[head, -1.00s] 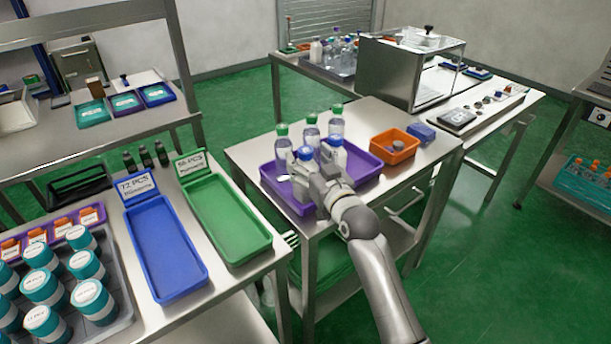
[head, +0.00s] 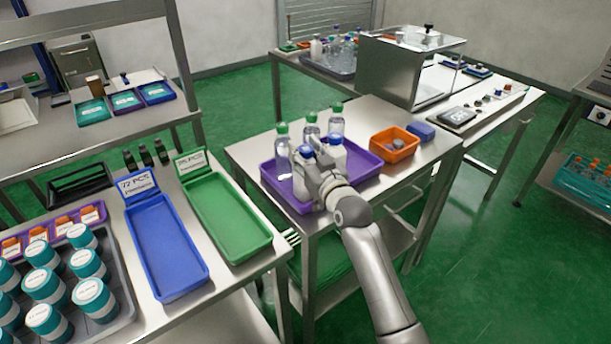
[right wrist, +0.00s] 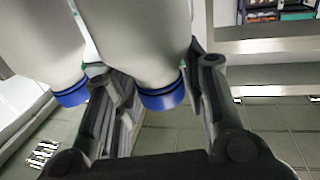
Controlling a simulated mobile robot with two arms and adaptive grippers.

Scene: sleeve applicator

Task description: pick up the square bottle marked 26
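Two pale bottles with blue caps stand at the front, one at the right (head: 337,153) and one at the gripper (head: 307,151). No mark 26 is readable. My right gripper (head: 312,166) is at the front blue-capped bottle. In the right wrist view its spread fingers (right wrist: 155,85) straddle one blue-capped bottle (right wrist: 140,40); firm contact is not clear. Another blue-capped bottle (right wrist: 40,45) is close beside it. My left gripper is not in view.
An orange bin (head: 394,146) and a blue box (head: 421,131) stand right of the tray on the same steel table. A metal cabinet stands behind.

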